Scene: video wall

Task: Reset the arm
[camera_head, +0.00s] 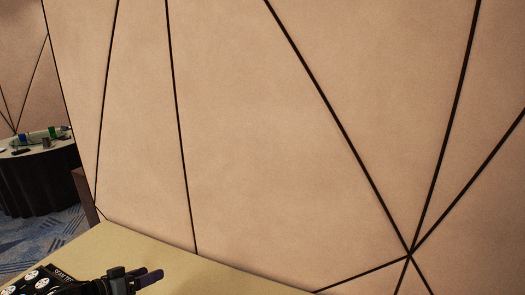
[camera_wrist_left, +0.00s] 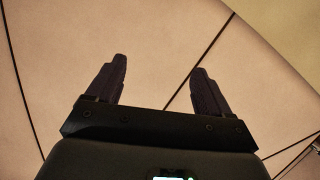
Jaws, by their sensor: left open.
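My left gripper (camera_head: 150,277) shows at the bottom left of the head view, low over a pale yellow tabletop (camera_head: 180,262). Its dark fingers point to the right. In the left wrist view my left gripper (camera_wrist_left: 160,78) has its two fingers spread apart, with nothing between them but the wall behind. It is open and empty. My right gripper is in neither view.
A tan wall (camera_head: 250,130) with dark seam lines fills most of the head view behind the tabletop. At the far left a round table (camera_head: 40,180) with a dark skirt bears several small objects. Blue patterned carpet (camera_head: 40,245) lies in front of it.

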